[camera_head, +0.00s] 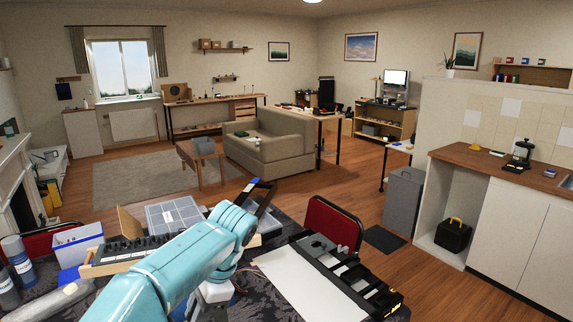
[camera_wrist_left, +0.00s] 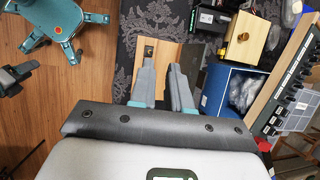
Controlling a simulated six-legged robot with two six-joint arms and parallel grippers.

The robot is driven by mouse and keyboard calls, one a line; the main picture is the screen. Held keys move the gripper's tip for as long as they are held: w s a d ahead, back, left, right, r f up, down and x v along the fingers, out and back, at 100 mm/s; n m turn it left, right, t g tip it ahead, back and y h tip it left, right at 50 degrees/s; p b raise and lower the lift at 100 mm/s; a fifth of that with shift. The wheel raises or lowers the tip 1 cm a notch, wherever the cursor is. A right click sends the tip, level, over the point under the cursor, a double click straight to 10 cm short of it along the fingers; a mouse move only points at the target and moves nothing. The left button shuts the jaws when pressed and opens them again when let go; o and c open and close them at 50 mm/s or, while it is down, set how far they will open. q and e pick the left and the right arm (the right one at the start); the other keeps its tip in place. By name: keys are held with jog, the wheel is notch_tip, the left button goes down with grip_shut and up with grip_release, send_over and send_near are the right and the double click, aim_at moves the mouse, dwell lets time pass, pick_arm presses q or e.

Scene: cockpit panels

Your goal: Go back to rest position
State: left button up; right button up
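My left arm, teal, comes in from the lower left in the head view and reaches over the table. My right arm and gripper are not in view.
The table with a dark patterned cover (camera_head: 240,300) holds a black panel (camera_head: 348,272), a white sheet (camera_head: 300,285), a grey divided case (camera_head: 172,216) and a white bin (camera_head: 78,246). A red chair (camera_head: 332,224) stands at its far edge. Wooden floor lies beyond.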

pick_arm(q)
jog(key=s+d+f+n+h, duration=0.1)
jog(key=s+d+f+h, duration=0.15)
jog(key=f, duration=1.05)
jog(key=s+d+f+n+h, duration=0.1)
jog(key=s+d+f+h, duration=0.15)
jog(key=f, duration=1.05)
jog(key=s+f+n+h, duration=0.1)
jog(key=s+f+n, duration=0.2)
jog(key=s, duration=0.3)
jog(key=s+f+n+t+h, duration=0.1)
jog(key=s+f+n, duration=0.3)
jog(key=s, duration=0.3)
jog(key=s+f+n+h, duration=0.1)
jog(key=s+f+n, duration=0.2)
jog(key=s, duration=0.4)
jog(key=shift+f+n+t+h, duration=0.3)
jog(key=shift+f+n, duration=0.05)
jog(key=shift+n, duration=0.15)
jog(key=shift+w, duration=0.1)
